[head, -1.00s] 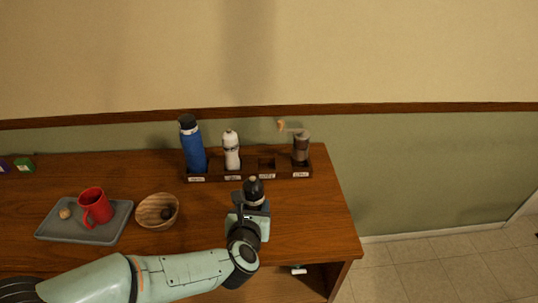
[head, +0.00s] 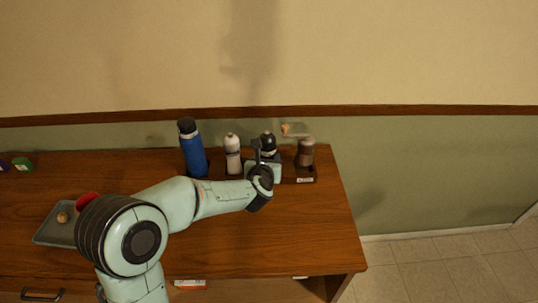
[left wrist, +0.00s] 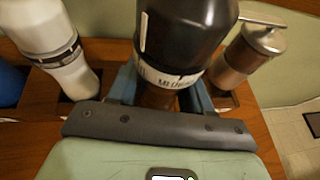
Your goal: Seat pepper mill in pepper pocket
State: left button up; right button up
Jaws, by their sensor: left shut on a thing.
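The pepper mill (head: 267,142) has a dark rounded top and a pale printed band. It stands roughly upright in my left gripper (head: 263,163), which is shut on it. It fills the middle of the left wrist view (left wrist: 185,35), between the blue-grey fingers (left wrist: 160,98). The gripper and mill are at the third pocket of the dark wooden rack (head: 305,180), between the white bottle and the grinder. My gripper hides that pocket and the mill's base, so I cannot tell whether the base is inside or above it. My right gripper is out of view.
A white bottle (head: 233,155) and a blue bottle (head: 193,150) stand left of the mill. A brown grinder with a crank (head: 305,153) stands close on its right. A grey tray (head: 45,237) with a red mug (head: 88,203) is at left, partly behind my arm.

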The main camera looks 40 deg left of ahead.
pick_arm(q)
jog(key=w+a+f, duration=0.1)
jog(key=w, duration=0.1)
jog(key=w+a+f, duration=0.1)
jog(key=f, duration=0.1)
jog(key=shift+w+a+f+p, duration=0.1)
jog(key=shift+w+f+p, duration=0.15)
jog(key=shift+w+p, duration=0.15)
jog(key=shift+f+b, duration=0.15)
jog(key=shift+b, duration=0.15)
jog(key=o, duration=1.2)
